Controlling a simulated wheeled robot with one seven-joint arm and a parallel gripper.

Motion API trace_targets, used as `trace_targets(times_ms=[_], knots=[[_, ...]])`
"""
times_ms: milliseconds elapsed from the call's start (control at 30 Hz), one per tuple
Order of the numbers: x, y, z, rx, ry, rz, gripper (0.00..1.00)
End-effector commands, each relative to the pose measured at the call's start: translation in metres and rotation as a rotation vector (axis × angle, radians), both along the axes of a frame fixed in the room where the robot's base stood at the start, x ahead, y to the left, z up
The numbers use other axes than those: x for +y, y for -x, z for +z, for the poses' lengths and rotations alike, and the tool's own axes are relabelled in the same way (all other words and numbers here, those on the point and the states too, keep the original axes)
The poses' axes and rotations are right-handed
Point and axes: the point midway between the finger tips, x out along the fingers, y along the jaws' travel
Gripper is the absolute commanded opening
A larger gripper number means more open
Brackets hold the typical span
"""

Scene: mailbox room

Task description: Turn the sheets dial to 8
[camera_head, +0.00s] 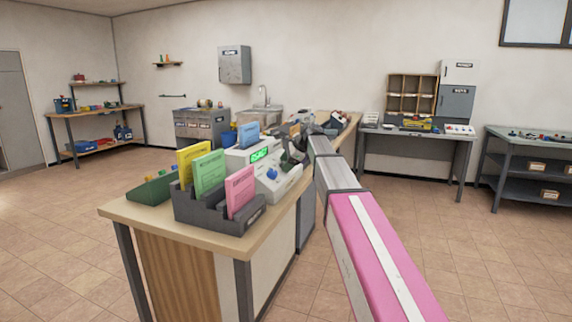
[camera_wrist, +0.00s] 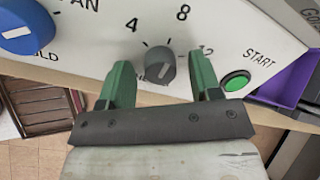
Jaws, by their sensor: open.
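In the wrist view a small grey dial (camera_wrist: 160,70) sits on a white panel (camera_wrist: 105,50), with the numbers 4, 8 and 12 around its upper side. A pale mark shows near its top, but I cannot tell exactly which number it points to. The dial's label is mostly hidden, so I cannot read "sheets". My gripper (camera_wrist: 162,63) is open, its green fingers apart on the left and right of the dial; contact is not clear. In the head view my gripper (camera_head: 293,148) is small and dark above the white machine (camera_head: 284,181) on the bench.
On the same panel a blue knob (camera_wrist: 28,27) is at left and a green START button (camera_wrist: 235,80) lies close right of my right finger. In the head view a dark card rack (camera_head: 215,210) and a device with a green display (camera_head: 250,157) stand nearby.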

Motion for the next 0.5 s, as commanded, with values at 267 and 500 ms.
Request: trace_targets(times_ms=[267, 500], knots=[[-0.02, 0.009, 0.028, -0.002, -0.001, -0.001, 0.58], [-0.045, 0.02, 0.063, -0.002, 0.0, -0.001, 0.58]])
